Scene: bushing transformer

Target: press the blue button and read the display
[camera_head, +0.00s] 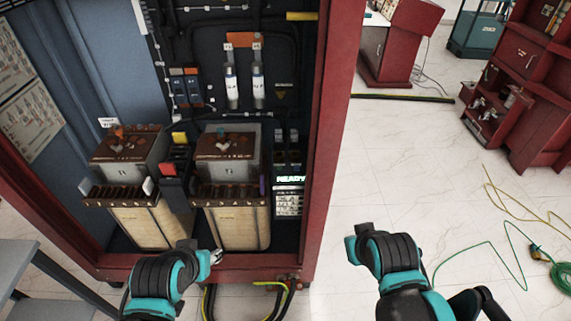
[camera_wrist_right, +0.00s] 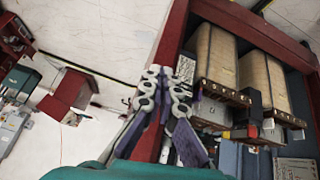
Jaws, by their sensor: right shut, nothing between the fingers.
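I cannot pick out a blue button for certain in either view. My left gripper (camera_head: 215,257) is in front of the cabinet's lower edge, and its fingers are too small to tell open or shut. My right arm is outside the cabinet, right of its red post. Its gripper shows in the right wrist view (camera_wrist_right: 167,88), fingers shut and empty, in front of the red post.
Two transformers (camera_head: 130,155) (camera_head: 228,155) with brown tops stand in the cabinet (camera_head: 337,130). A grey table (camera_head: 45,265) is at lower left. A green cable (camera_head: 480,245) lies on the floor at right. The floor between is clear.

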